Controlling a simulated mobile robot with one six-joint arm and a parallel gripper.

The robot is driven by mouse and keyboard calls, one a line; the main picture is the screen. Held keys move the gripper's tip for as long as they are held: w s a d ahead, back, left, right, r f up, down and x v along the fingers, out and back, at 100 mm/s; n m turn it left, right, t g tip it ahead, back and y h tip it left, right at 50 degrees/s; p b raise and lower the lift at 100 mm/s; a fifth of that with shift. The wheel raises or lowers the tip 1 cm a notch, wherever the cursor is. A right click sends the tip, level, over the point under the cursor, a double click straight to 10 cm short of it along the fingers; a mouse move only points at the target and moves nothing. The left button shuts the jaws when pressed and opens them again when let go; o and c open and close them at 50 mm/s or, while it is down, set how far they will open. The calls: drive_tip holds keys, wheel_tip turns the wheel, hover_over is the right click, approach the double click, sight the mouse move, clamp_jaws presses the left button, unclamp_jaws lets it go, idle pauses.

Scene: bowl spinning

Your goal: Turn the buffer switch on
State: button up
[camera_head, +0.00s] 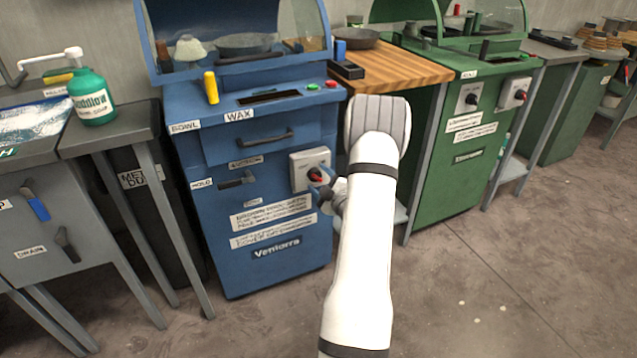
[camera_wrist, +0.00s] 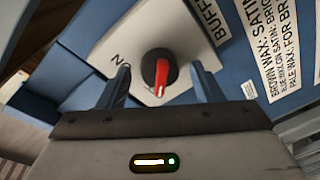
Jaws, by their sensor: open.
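The buffer switch is a red and black rotary knob (camera_head: 315,174) on a light plate (camera_head: 300,166) on the front of the blue machine (camera_head: 225,215). In the wrist view the knob (camera_wrist: 160,72) sits centred on its plate (camera_wrist: 133,38), with its red bar pointing nearly straight down the picture. An "N" shows on the plate to the left of the knob. My gripper (camera_wrist: 162,88) is open, with one finger on each side of the knob and a gap on both sides. In the head view my gripper (camera_head: 326,190) is right in front of the switch, partly hiding it.
A lever handle (camera_head: 237,181) and a drawer handle (camera_head: 264,139) stick out left of the switch. Red and green buttons (camera_head: 322,85) are on the machine's top edge. A wooden table (camera_head: 400,72) and a green machine (camera_head: 470,140) stand to the right. Open floor lies in front.

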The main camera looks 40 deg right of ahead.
drive_tip(key=shift+w, duration=0.1)
drive_tip(key=c, duration=0.9)
drive_tip(key=shift+a, duration=0.2)
drive_tip(key=shift+c, duration=0.5)
drive_tip(key=shift+d, duration=0.15)
